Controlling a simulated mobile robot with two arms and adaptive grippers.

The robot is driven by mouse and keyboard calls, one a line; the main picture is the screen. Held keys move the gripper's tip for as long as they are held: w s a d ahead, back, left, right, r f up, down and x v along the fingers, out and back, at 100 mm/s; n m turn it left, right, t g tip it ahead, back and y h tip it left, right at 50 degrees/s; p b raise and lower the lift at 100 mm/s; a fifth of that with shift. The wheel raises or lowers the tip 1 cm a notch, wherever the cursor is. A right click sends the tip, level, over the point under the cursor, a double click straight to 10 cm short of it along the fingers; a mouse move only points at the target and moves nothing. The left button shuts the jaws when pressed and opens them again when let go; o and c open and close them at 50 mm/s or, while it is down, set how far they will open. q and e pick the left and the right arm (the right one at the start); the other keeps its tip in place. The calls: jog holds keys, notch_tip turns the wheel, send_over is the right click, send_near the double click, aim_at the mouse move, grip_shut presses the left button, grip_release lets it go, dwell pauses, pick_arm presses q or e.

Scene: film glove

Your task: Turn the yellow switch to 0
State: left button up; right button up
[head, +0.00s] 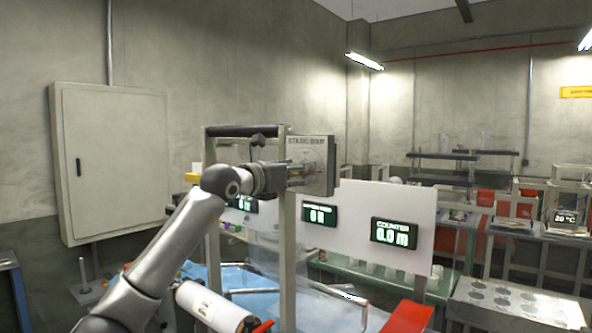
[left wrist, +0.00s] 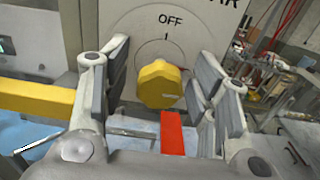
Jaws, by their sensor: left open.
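The yellow switch (left wrist: 161,85) is a faceted knob on a grey plate (left wrist: 205,22). The plate reads "OFF" above the knob, with a "1" just over it; other markings are hidden. In the left wrist view my left gripper (left wrist: 163,74) is open, with one finger on each side of the knob. Gaps show beside the knob, and I cannot tell whether either finger touches it. In the head view my left gripper (head: 300,175) is in front of the grey switch box (head: 325,150) and hides the knob. My right gripper is not in view.
The box sits on a metal frame (head: 287,240) beside a white panel with a counter display (head: 395,233) reading 0.0 m. A white roll (head: 210,308) lies below my arm. A red bar (left wrist: 172,132) and a yellow bar (left wrist: 35,97) are near the gripper.

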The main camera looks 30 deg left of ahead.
pick_arm(q)
jog(key=c, duration=1)
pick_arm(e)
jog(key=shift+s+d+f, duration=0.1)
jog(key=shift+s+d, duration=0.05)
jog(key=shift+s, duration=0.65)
